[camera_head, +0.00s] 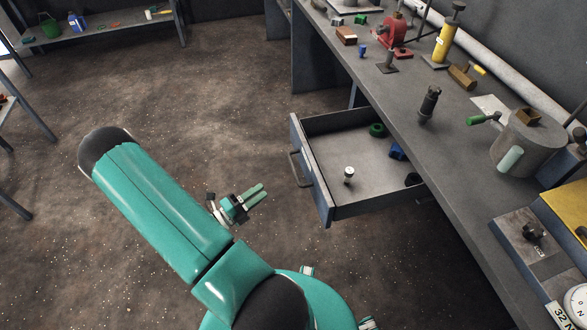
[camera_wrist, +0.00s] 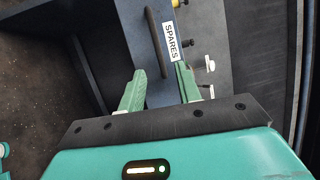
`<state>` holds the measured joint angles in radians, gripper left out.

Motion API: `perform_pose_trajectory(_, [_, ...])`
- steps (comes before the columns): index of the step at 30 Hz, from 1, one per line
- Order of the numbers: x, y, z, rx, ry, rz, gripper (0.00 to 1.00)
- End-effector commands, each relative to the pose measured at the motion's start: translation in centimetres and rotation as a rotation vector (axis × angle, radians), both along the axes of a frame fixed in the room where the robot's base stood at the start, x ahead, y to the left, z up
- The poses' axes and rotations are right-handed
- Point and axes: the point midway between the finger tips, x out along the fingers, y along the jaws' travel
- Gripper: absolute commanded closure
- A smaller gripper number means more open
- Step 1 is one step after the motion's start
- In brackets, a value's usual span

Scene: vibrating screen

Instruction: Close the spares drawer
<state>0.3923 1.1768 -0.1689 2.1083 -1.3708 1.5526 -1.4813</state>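The spares drawer (camera_head: 345,150) is pulled out from under the workbench, with its inside showing. Its blue-grey front has a dark bar handle (camera_head: 299,169). In the wrist view the white label SPARES (camera_wrist: 170,42) is on the drawer front beside the handle (camera_wrist: 158,42). My gripper (camera_head: 262,191) is left of the drawer front, apart from it, with its fingers pointing toward it. In the wrist view the two green fingers of my gripper (camera_wrist: 160,83) stand apart with nothing held between them, and the handle lies ahead of them.
The drawer holds a green ring (camera_head: 377,130), a blue part (camera_head: 397,151) and a small pale part (camera_head: 348,176). The workbench (camera_head: 440,150) above carries several tools and a grey cylinder (camera_head: 527,140). The floor (camera_head: 220,110) left of the drawer is clear.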

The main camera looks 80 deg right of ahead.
Motion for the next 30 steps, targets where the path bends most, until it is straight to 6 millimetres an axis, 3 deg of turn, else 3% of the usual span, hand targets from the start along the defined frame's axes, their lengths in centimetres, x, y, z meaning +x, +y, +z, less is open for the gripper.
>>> perform_pose_trajectory(8, [-1.4,-1.5,-0.6,0.021,0.063,0.012,0.66])
perform_pose_trajectory(24, [-7.3,-9.4,1.3,0.02,0.058,0.011,0.66])
perform_pose_trajectory(30, [-8.4,-11.0,1.6,0.021,0.059,0.014,0.66])
